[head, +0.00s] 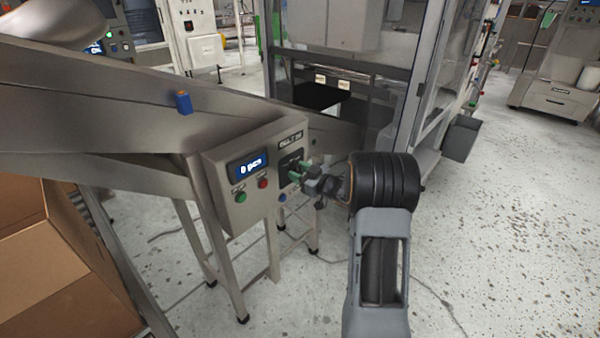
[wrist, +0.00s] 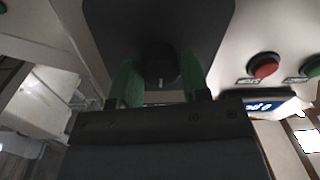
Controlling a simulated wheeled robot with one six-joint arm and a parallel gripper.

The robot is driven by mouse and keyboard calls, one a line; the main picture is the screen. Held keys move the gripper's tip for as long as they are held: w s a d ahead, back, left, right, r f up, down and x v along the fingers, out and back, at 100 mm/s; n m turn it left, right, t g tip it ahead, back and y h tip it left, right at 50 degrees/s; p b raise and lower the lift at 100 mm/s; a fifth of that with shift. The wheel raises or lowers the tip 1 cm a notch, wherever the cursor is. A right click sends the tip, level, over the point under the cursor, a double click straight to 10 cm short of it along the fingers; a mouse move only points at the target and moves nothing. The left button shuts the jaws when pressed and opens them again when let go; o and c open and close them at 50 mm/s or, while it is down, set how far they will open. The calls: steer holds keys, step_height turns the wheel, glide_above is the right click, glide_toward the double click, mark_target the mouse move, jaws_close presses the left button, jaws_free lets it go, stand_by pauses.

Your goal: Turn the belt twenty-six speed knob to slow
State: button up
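The speed knob (wrist: 161,62) is black and round with a pale pointer line, on a dark plate (wrist: 205,22) in the wrist view. The pointer aims down in that view. My gripper's two green fingers, also in the wrist view (wrist: 160,82), stand apart, one on each side of the knob. They look open around it; any contact is too dark to make out. The scale labels are unreadable.
A sloping metal conveyor (head: 110,110) is behind. A cardboard box (head: 50,265) stands left. Floor at right is open.

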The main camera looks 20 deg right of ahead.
steer(key=c, duration=0.5)
steer(key=shift+f+n+b, duration=0.1)
steer(key=shift+n+b, duration=0.3)
steer(key=shift+b, duration=0.05)
steer(key=n+b, duration=0.2)
steer(key=b, duration=0.1)
steer(key=shift+n, duration=0.4)
steer(key=n+b, duration=0.3)
steer(key=shift+n, duration=0.3)
steer(key=shift+n+b, duration=0.75)
steer(key=shift+n, duration=0.05)
steer(key=shift+r, duration=0.2)
steer(key=o, duration=0.9)
